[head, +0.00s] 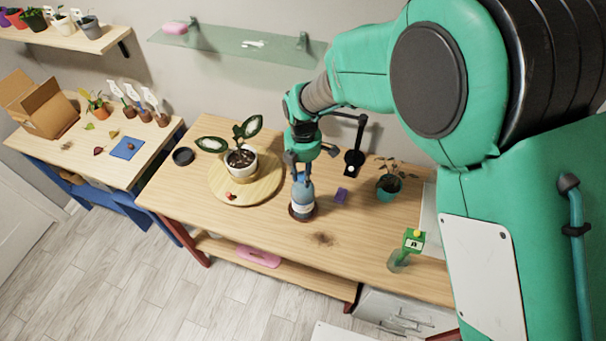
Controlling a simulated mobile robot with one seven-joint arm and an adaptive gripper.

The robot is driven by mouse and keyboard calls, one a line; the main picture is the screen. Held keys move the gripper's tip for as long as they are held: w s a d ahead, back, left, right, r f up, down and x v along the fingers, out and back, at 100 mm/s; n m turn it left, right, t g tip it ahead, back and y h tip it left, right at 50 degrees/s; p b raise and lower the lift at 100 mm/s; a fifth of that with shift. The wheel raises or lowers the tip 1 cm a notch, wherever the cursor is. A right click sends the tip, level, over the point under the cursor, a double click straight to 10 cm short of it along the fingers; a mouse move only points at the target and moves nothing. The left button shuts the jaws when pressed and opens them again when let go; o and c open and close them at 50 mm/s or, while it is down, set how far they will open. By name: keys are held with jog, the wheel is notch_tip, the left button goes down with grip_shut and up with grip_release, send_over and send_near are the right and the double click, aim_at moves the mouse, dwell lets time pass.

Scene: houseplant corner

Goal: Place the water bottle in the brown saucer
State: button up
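The water bottle (302,198) is blue-grey with a pale label band and stands roughly upright near the middle of the wooden table. Its base is at the brown saucer (301,218), whose dark rim shows around the bottle's foot. I cannot tell whether the base rests fully on it. My gripper (299,170) points down from above, with its fingers at the bottle's top. The fingers hide the cap and neck, and whether they grip or stand slightly apart from it is too small to tell.
A potted plant (241,158) stands on a round wooden board (270,189) left of the bottle. A purple block (341,195), a teal pot plant (389,187) and a black lamp (354,158) are to the right. A green-topped bottle (405,250) is near the front edge. A black saucer (183,156) lies far left.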

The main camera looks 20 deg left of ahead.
jog(key=o, duration=0.3)
jog(key=shift+o, duration=0.2)
notch_tip(320, 180, up, 12)
jog(key=shift+r, duration=0.15)
dwell(0.5)
dwell(0.7)
